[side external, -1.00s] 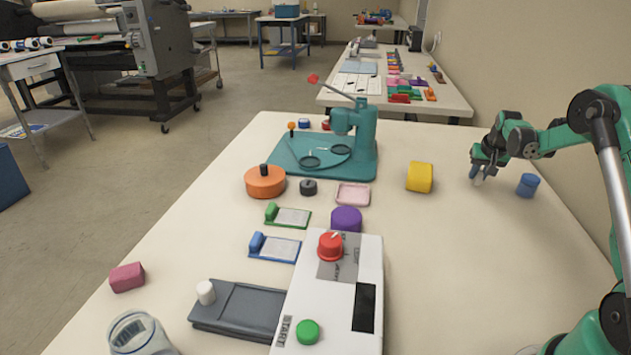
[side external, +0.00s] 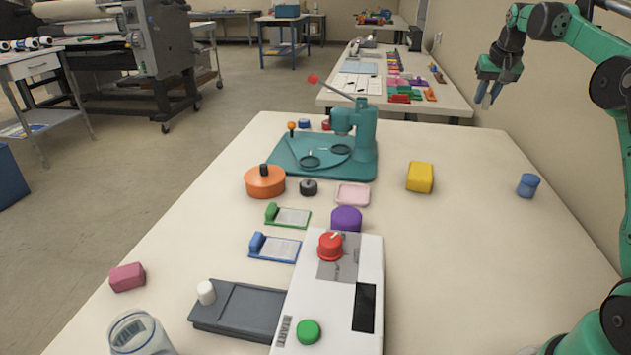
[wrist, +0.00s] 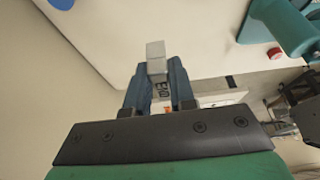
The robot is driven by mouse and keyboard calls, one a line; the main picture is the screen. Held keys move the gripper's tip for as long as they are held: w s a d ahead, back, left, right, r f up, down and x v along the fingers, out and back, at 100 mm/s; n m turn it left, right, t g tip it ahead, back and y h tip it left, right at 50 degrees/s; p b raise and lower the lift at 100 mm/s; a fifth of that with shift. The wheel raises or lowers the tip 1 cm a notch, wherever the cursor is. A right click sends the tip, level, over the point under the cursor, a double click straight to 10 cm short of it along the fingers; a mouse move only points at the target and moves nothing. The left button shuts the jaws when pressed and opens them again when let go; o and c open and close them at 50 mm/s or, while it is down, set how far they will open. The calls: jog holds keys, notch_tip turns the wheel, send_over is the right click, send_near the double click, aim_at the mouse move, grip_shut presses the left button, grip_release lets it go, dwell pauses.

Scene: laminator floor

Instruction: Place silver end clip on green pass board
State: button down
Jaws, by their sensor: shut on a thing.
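My gripper (side external: 488,96) is high above the far right part of the table in the side view. In the wrist view my gripper (wrist: 157,88) is shut on the silver end clip (wrist: 156,58), a small grey block whose end sticks out past the blue fingers. In the side view the clip is too small to make out clearly. The green pass board (side external: 292,217) lies on the table left of centre, with a pale plate and a green block at its left end. It is well to the left of my gripper and below it.
A blue pass board (side external: 275,248) lies just in front of the green one. An orange pot (side external: 265,183), a pink tray (side external: 352,195) and a purple cylinder (side external: 346,218) stand around them. A teal press (side external: 358,140) is behind. The table's right side is mostly clear.

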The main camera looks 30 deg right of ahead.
jog(key=w+a+n, duration=0.3)
jog(key=w+a, duration=0.5)
jog(key=a, duration=0.4)
jog(key=n+t+y, duration=0.1)
jog(key=n+y, duration=0.2)
jog(key=n, duration=0.3)
send_over(288, 217)
jog(key=s, duration=0.1)
notch_tip(288, 217, down, 15)
jog(key=shift+s+r, duration=0.1)
jog(key=shift+f, duration=2.25)
jog(key=shift+f, duration=0.15)
jog(key=c, duration=0.7)
grip_release()
jog(key=shift+c, duration=0.2)
